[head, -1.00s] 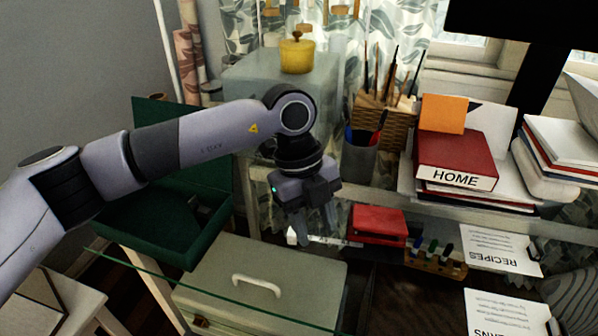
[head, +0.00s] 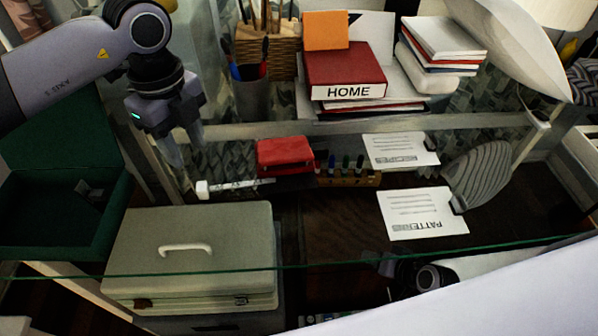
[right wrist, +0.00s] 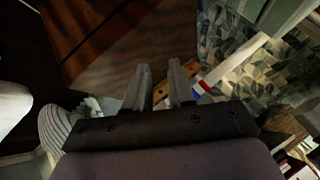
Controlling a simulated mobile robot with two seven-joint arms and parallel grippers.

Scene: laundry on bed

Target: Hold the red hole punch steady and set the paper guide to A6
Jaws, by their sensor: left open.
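The red hole punch (head: 285,155) sits on the level below the glass top, in the middle of the head view. Its pale paper guide (head: 238,186) sticks out to the left, with a white end piece (head: 202,189); the guide's marks are too small to read. My left gripper (head: 186,168) is open, pointing down just above and left of the white end, apart from the punch. My right gripper (head: 378,265) is low at the right, partly seen through glass. In the right wrist view its fingers (right wrist: 159,78) stand apart with nothing between them. The punch is not clearly visible there.
A wooden marker rack (head: 345,178) stands right beside the punch. Paper sheets (head: 422,213) lie farther right. A grey-green case (head: 190,240) is in front at left, and a green open box (head: 65,215) is far left. The glass edge (head: 330,265) crosses in front.

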